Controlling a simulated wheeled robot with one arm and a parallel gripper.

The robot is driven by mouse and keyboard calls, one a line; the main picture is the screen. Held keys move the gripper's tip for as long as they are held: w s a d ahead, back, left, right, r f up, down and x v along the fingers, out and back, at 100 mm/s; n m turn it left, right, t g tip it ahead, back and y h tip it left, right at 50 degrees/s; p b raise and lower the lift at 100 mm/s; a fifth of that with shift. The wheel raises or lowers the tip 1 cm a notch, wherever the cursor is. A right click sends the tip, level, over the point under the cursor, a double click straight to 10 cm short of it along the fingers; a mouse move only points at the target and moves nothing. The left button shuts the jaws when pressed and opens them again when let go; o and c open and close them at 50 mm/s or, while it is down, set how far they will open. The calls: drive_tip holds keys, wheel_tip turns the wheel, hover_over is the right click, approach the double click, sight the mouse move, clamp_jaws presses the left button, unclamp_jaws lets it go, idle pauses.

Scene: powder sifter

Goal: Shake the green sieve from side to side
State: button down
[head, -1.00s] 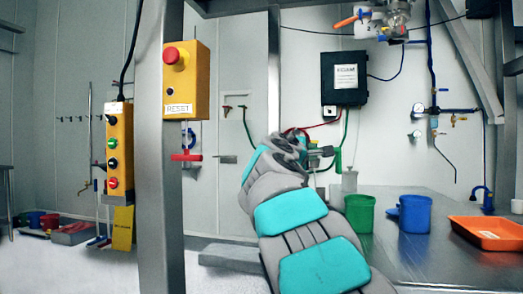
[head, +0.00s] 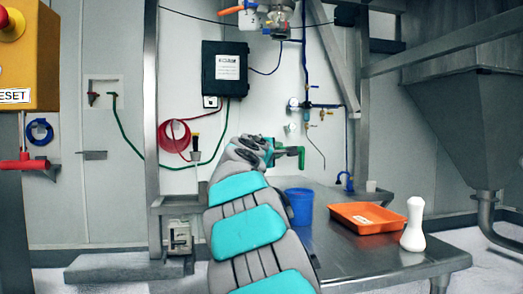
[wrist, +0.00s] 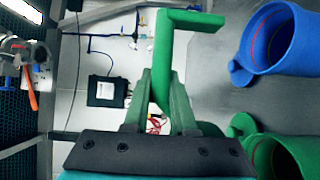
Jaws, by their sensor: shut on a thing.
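My gripper (wrist: 163,95) is shut on a green L-shaped piece (wrist: 190,20), which I take to be the green sieve. It is held up in the air; no mesh shows from this side. In the head view the green sieve (head: 292,152) sticks out to the right of my gripper (head: 268,152), above the steel table (head: 355,258). In the wrist view a green cup (wrist: 285,155) lies below right of the sieve, apart from it. The green cup is hidden behind my arm in the head view.
A blue cup (head: 299,207), an orange tray (head: 365,217) and a white bottle (head: 413,225) stand on the table. Steel posts (head: 150,120) frame the left. A grey hopper (head: 480,130) stands at right, and a yellow RESET box (head: 28,60) at far left.

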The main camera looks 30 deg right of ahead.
drive_tip(key=shift+f, duration=0.2)
drive_tip(key=shift+f+b, duration=1.75)
drive_tip(key=shift+f, duration=0.05)
drive_tip(key=shift+a, duration=0.15)
idle(1.4)
